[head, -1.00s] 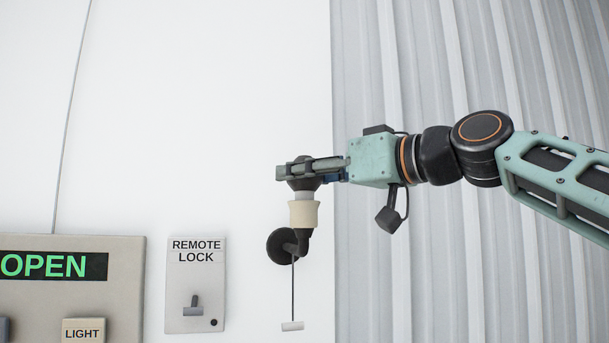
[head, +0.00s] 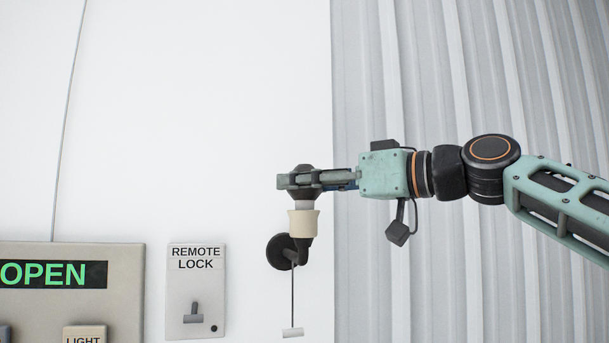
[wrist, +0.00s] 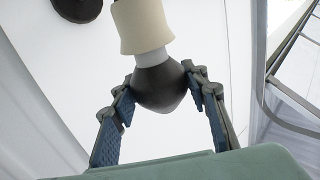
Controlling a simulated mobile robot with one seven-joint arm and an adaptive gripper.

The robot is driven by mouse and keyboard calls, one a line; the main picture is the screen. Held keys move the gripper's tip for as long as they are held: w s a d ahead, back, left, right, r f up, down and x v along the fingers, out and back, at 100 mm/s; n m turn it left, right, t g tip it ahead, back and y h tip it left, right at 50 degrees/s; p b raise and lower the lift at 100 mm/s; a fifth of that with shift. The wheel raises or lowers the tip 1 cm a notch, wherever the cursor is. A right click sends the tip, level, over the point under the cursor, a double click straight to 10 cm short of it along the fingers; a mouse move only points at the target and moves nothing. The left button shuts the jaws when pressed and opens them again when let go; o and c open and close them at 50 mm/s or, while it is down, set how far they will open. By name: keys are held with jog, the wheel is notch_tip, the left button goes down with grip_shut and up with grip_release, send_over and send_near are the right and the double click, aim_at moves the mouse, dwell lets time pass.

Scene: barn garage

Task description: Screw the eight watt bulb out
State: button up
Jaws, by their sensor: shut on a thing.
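The bulb (head: 303,168) is dark with a pale grey neck and stands upright, neck down, in a cream socket (head: 304,222). The socket sits on a black elbow bracket (head: 282,251) on the white wall. My gripper (head: 300,181) comes in level from the right and is shut on the bulb's dark body, one finger on each side. In the wrist view, the bulb (wrist: 158,88) lies between the blue-padded fingers, with its neck running into the socket (wrist: 142,25). No wattage marking is readable. The fingers partly hide the bulb in the head view.
A pull cord with a white handle (head: 292,332) hangs below the bracket. A remote lock switch plate (head: 196,290) and an OPEN/LIGHT panel (head: 125,300) are at lower left. Corrugated wall (head: 440,70) is at right. The space above the bulb is clear.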

jog(key=shift+r+n+g+y+p, duration=0.1)
jog(key=shift+n+g+y+p, duration=0.55)
jog(key=shift+g+p, duration=0.65)
jog(key=shift+n+g+y+p, duration=0.35)
jog(key=shift+n+g+p, duration=0.55)
jog(key=shift+p, duration=0.7)
jog(key=shift+n+g, duration=0.25)
jog(key=shift+g, duration=0.15)
jog(key=shift+w+n+g+y+p, duration=0.1)
jog(key=shift+n+g+y+p, duration=0.25)
jog(key=shift+g, duration=0.25)
jog(key=o, duration=0.8)
jog(key=shift+o, duration=0.2)
jog(key=shift+f+b, duration=0.25)
jog(key=shift+b, duration=0.1)
jog(key=shift+f+t+b, duration=0.1)
jog(key=shift+t+b, duration=0.3)
jog(key=shift+b, duration=0.05)
jog(key=m+t+h+b, duration=0.1)
jog(key=m+t+b, duration=0.1)
jog(key=b, duration=0.1)
jog(key=shift+t, duration=0.4)
